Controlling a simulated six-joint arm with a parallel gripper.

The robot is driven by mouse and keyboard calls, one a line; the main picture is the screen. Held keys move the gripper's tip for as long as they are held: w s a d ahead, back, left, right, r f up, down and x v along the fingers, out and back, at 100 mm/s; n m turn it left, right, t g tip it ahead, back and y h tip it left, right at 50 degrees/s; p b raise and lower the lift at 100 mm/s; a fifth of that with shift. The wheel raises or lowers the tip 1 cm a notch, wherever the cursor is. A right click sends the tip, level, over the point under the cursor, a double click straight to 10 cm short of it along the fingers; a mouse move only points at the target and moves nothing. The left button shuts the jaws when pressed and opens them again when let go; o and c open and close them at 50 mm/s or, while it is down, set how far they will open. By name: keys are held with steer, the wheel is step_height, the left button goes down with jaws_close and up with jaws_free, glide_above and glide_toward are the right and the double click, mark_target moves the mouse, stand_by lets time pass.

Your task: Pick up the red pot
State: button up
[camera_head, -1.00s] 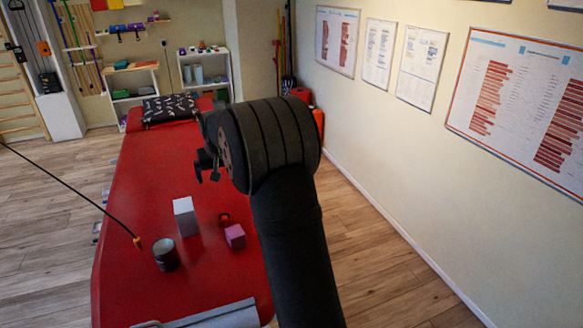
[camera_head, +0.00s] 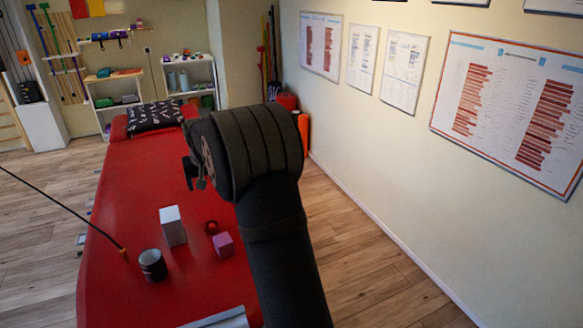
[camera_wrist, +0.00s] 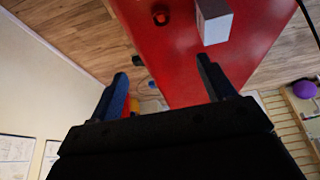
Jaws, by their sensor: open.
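The red pot (camera_head: 211,227), small and dark inside, stands on the red treatment table (camera_head: 125,205), between a white box (camera_head: 172,226) and a pink-purple cube (camera_head: 223,244). In the wrist view the pot (camera_wrist: 160,17) is at the top edge, left of the white box (camera_wrist: 214,24). My gripper (camera_wrist: 162,68) is open there, with nothing between its two fingers, and is apart from the pot. In the head view my dark arm and wrist hide most of the gripper (camera_head: 193,173), which is above the table and farther back than the pot.
A dark grey cup (camera_head: 152,265) stands left of the cube, in front of the white box. A thin black rod reaches in from the left near it. A patterned black cushion (camera_head: 154,116) lies at the table's far end. The middle of the table is clear.

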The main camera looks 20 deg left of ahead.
glide_toward(211, 223)
steer(key=shift+s+d+f, duration=0.35)
steer(key=shift+d+f, duration=0.35)
steer(key=shift+d, duration=0.1)
steer(key=shift+s+a+x, duration=0.1)
steer(key=shift+x, duration=1.4)
steer(key=shift+s+a+x, duration=0.1)
steer(key=shift+a+x, duration=0.05)
steer(key=shift+x, duration=1.35)
steer(key=c, duration=1)
steer(key=shift+c, duration=0.4)
steer(key=shift+r, duration=0.15)
